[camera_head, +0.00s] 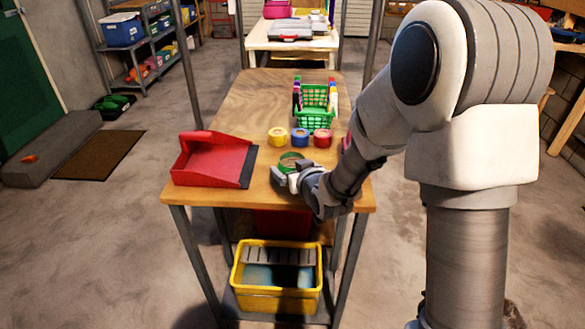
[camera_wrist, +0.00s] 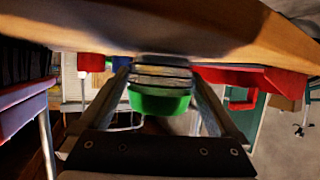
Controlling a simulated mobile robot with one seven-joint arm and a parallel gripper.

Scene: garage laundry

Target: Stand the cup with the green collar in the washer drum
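The thing with the green collar (camera_head: 291,161) stands near the front of the wooden workbench, a short round shape with a green ring on it. My gripper (camera_head: 288,177) is low over the bench's front edge, reaching toward it. In the wrist view the green collar (camera_wrist: 160,102) and a grey ribbed part (camera_wrist: 160,72) show between my two spread fingers (camera_wrist: 160,80). I see no clear grip on it; whether a finger touches it cannot be told. The washer drum is not in view.
Yellow (camera_head: 277,136), blue (camera_head: 300,137) and red (camera_head: 322,138) ringed pieces stand just behind. A red dustpan (camera_head: 212,160) lies at left, a green basket (camera_head: 317,105) farther back. A yellow bin (camera_head: 277,298) sits on the shelf below. The bench middle (camera_head: 250,105) is clear.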

